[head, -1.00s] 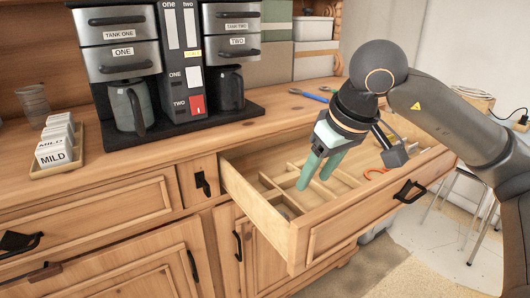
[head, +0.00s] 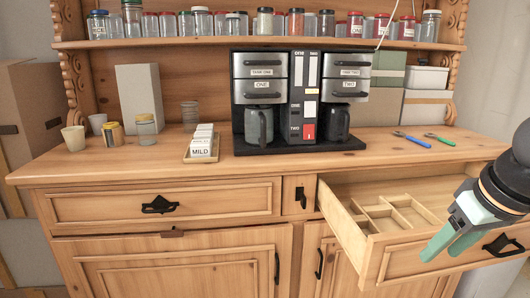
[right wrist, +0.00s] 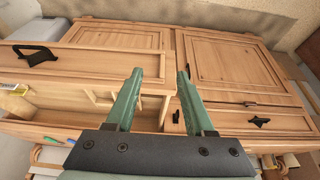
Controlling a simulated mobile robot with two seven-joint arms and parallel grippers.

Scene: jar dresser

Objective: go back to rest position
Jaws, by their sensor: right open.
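My right gripper (head: 447,243) is at the lower right of the head view, in front of the pulled-out drawer (head: 362,252) of the wooden dresser. Its two green fingers are apart with nothing between them, as the right wrist view (right wrist: 157,88) also shows. The drawer has wooden dividers and stands open; the gripper is outside it and covers part of its right side in the head view. My left gripper is not in view.
A double coffee machine (head: 259,95) stands on the dresser top, with a card tray (head: 187,157) beside it. Jars (head: 146,130) stand to the left, and more line the upper shelf (head: 260,45). Blue-handled pliers (head: 412,139) and a green-handled tool (head: 440,139) lie to the right.

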